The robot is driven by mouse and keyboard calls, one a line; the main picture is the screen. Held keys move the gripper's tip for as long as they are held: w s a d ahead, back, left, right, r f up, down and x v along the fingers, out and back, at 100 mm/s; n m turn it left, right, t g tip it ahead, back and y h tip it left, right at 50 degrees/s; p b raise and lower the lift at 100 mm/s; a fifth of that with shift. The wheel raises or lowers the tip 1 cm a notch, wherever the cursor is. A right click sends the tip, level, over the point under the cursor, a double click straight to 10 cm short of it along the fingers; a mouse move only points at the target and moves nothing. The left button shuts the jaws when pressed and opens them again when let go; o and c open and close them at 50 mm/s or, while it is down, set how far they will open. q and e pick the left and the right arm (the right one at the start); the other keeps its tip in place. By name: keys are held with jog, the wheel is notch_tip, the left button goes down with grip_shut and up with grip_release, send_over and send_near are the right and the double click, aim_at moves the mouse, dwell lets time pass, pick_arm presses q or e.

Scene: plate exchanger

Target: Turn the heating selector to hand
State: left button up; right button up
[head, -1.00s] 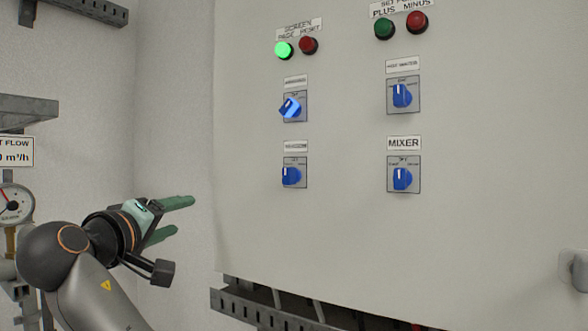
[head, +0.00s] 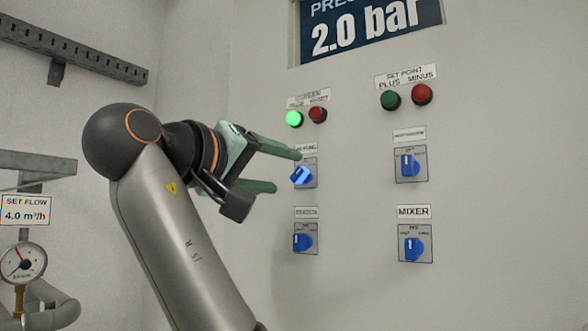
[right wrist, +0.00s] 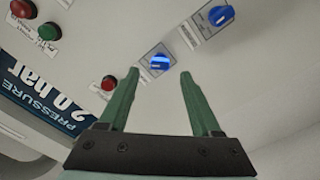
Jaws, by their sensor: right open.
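The heating selector (head: 302,175) is a blue knob on a grey square plate, with a partly covered label above it. Its knob sits tilted, unlike the other, upright selectors. In the right wrist view the heating selector (right wrist: 161,63) appears between and just beyond the fingertips. My right gripper (head: 288,170) is open and empty, its green fingers pointing at the panel. The upper finger ends by the selector's label, the lower one left of the knob. Its fingers also show in the right wrist view (right wrist: 160,76). I see no contact with the knob. My left gripper is not in view.
Below is another blue selector (head: 303,242). To the right are a blue selector (head: 408,166) and the mixer selector (head: 413,249). A lit green button (head: 294,118) and red button (head: 317,115) sit above. A pressure display (head: 370,30) reads 2.0 bar. A gauge (head: 22,263) hangs at left.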

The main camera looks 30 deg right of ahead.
aim_at(296, 174)
jog(key=x, duration=0.5)
jog(key=shift+p, duration=0.4)
grip_shut()
